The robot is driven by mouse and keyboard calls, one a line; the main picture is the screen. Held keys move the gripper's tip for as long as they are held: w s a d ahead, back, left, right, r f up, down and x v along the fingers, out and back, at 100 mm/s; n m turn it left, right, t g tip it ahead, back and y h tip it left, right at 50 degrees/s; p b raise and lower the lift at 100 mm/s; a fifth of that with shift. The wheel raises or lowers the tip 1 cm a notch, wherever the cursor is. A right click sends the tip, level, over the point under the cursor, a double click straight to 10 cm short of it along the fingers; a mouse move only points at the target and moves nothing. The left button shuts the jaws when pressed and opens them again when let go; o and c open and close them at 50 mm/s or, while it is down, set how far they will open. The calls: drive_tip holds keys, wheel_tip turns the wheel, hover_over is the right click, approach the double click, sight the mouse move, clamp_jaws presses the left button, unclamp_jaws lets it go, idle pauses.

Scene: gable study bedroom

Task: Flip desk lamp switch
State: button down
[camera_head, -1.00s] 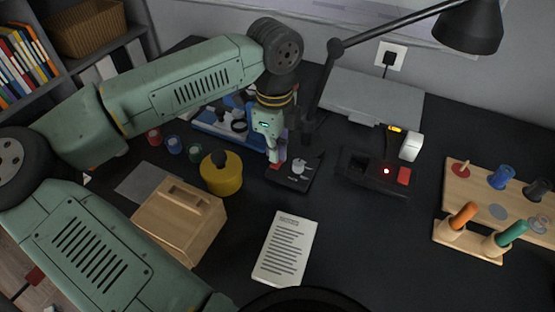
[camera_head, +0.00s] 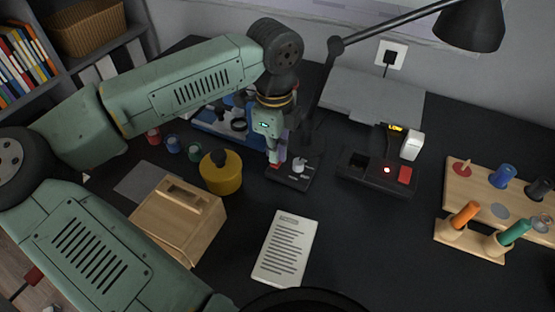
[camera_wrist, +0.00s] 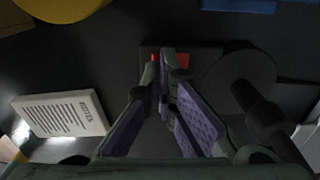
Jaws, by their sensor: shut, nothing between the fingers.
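The black desk lamp (camera_head: 470,26) stands at the back of the desk, with its shade at the upper right and its jointed arm running down behind my gripper. No glow shows at the shade. Its round dark base and post (camera_wrist: 240,80) appear to be at right in the wrist view. In the wrist view, my shut, empty fingertips (camera_wrist: 167,62) are over a dark plate with a red part (camera_wrist: 182,60). Contact cannot be told.
A yellow pot (camera_head: 222,174) and a wooden box (camera_head: 180,218) stand left of the plate. A notes sheet (camera_head: 285,248) lies in front.

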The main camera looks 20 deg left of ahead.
drive_tip(key=shift+f+b, duration=0.9)
drive_tip(key=shift+b, duration=0.05)
drive_tip(key=shift+r, duration=0.1)
idle(0.4)
drive_tip(key=shift+r+p, duration=1.55)
drive_tip(key=shift+r, duration=1.9)
drive_tip(key=shift+f, duration=0.1)
